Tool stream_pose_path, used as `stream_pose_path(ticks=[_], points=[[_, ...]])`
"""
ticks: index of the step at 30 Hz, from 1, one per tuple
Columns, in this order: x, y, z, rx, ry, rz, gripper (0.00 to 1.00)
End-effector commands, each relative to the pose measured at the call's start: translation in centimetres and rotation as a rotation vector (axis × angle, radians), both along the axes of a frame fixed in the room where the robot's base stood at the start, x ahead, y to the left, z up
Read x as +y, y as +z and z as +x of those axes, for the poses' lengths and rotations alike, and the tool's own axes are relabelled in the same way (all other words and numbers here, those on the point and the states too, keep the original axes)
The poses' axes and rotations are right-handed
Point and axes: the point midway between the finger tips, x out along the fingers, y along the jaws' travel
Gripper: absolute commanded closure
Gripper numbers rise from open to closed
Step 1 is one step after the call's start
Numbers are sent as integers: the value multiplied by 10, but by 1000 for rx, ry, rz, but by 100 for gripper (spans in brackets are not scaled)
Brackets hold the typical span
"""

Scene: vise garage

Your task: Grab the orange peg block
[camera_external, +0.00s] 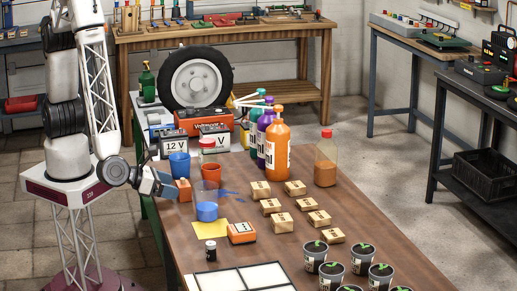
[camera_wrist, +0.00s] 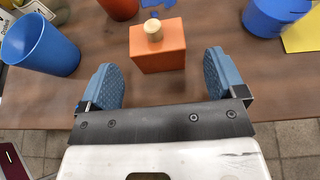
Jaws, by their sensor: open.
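The orange peg block (camera_wrist: 157,50) is a small orange box with a pale round peg on top. In the wrist view it stands on the table just beyond my gripper (camera_wrist: 162,80), roughly centred between the two blue fingers. The fingers are apart and do not touch it. In the external view the block (camera_external: 184,189) is at the table's left edge, partly hidden behind my gripper (camera_external: 165,186).
A blue cup (camera_wrist: 40,45) stands left of the block in the wrist view. A blue container (camera_wrist: 275,14) and a yellow sheet (camera_wrist: 305,35) lie to the right. Batteries (camera_external: 174,143), bottles (camera_external: 277,140), small boxes (camera_external: 282,222) and plant pots (camera_external: 362,258) crowd the table.

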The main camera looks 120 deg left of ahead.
Motion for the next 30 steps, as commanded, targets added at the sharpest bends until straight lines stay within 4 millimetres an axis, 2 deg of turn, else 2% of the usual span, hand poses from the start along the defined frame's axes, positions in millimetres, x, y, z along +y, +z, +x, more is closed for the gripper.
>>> stream_pose_path(ticks=[18, 30], points=[[33, -19, 30, 2, 1, 0, 11], [35, -20, 32, 0, 0, 0, 11]])
